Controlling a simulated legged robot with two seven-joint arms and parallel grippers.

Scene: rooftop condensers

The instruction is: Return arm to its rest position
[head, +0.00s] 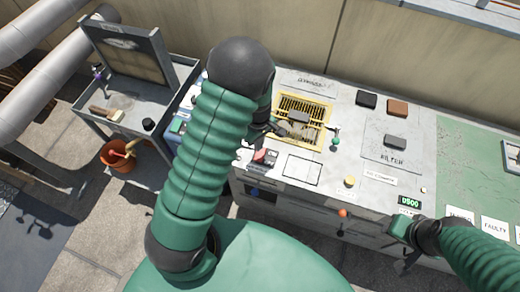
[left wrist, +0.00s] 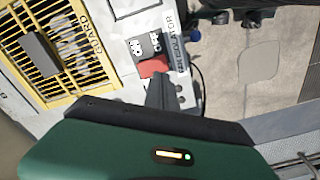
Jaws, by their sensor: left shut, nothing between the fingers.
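My left arm (head: 205,150) rises through the middle of the head view, bent at a dark elbow. It hides part of the bench. My left gripper (head: 277,129) is over the bench near the left edge of the yellow guard grille (head: 326,118). In the left wrist view its fingers (left wrist: 161,92) are shut and empty, beside a red isolator switch (left wrist: 153,68) with ON and OFF marks. I cannot tell whether they touch it. My right gripper (head: 408,248) is at the bench's front edge at lower right; its jaws are too small and dark to read.
A grey block (head: 299,117) lies on the grille. Black (head: 366,99), brown (head: 397,107) and grey blocks (head: 395,141) sit on the bench to the right. A green knob (head: 336,141) stands nearby. A side cart (head: 118,128) and orange bucket (head: 120,158) are at left.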

